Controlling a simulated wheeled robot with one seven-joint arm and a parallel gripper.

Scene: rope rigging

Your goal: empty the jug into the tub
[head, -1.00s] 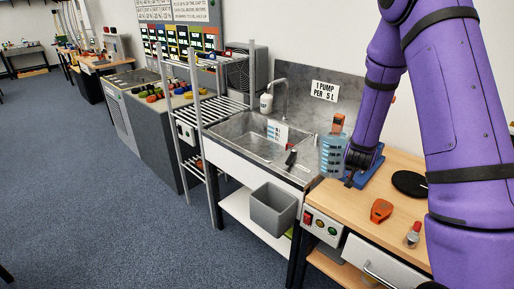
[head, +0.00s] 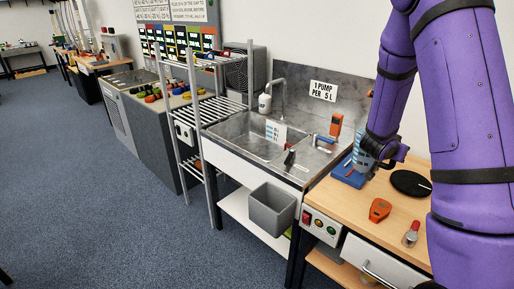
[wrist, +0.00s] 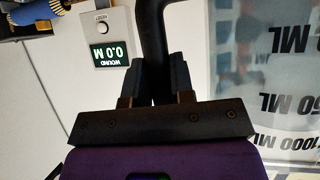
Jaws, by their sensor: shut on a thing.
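The jug is clear bluish plastic with measuring marks. In the head view it (head: 364,161) shows partly behind my gripper, above the workbench near the blue plate. In the wrist view its marked wall (wrist: 285,85) fills the right side, and the dark handle (wrist: 152,40) stands between my fingers. My gripper (wrist: 152,75) is shut on this handle; in the head view my gripper (head: 380,160) is at the bench's back part. How full the jug is, I cannot tell. The grey tub (head: 272,209) stands on the white shelf under the sink, left of the bench, its open top up.
The metal sink (head: 250,138) has a tap and a soap pump (head: 265,103). An orange-topped device (head: 336,126) stands at its right side. The bench holds a blue plate (head: 347,174), a black disc (head: 409,183) and an orange tool (head: 380,210). Open floor lies in front.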

